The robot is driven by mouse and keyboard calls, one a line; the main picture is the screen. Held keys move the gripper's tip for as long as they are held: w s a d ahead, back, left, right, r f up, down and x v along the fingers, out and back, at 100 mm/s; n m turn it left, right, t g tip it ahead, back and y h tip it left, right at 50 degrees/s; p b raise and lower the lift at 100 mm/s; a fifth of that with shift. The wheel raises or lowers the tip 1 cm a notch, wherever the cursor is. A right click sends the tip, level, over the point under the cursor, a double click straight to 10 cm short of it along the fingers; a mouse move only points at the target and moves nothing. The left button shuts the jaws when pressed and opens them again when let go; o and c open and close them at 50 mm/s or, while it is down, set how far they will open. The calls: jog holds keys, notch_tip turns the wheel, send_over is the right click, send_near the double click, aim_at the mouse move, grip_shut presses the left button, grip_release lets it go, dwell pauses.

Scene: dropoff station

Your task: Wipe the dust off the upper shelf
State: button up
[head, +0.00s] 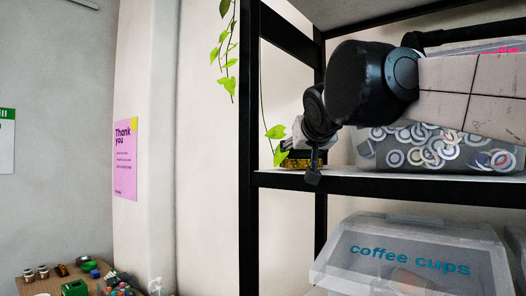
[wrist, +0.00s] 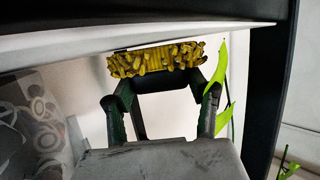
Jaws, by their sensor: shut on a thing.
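The upper shelf (head: 420,186) is a pale board with a black front rail in the head view. My gripper (head: 301,160) is low at the shelf's left end, near the corner post. It is shut on a yellow duster (head: 298,164) with a shaggy surface, partly hidden by the fingers and the rail. In the wrist view the duster (wrist: 155,60) lies across between the two fingertips, close to a pale surface. Whether it touches the shelf is unclear. I cannot make out dust on the board.
A box with a ring pattern (head: 440,148) stands on the shelf to the right, partly behind my arm. A hanging plant (head: 277,132) trails beside the duster at the left post (head: 250,120). A coffee cups bin (head: 410,255) sits below.

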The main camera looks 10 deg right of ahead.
jog(key=shift+s+a, duration=0.2)
jog(key=shift+a, duration=0.05)
jog(key=shift+w+d, duration=0.7)
jog(key=shift+s+a+f+p, duration=0.1)
jog(key=shift+s+a+p, duration=0.15)
jog(key=shift+p, duration=0.1)
jog(key=shift+s+a, duration=0.45)
jog(key=shift+w+d, duration=0.65)
jog(key=shift+s+a+p, duration=0.15)
jog(key=shift+p, duration=0.2)
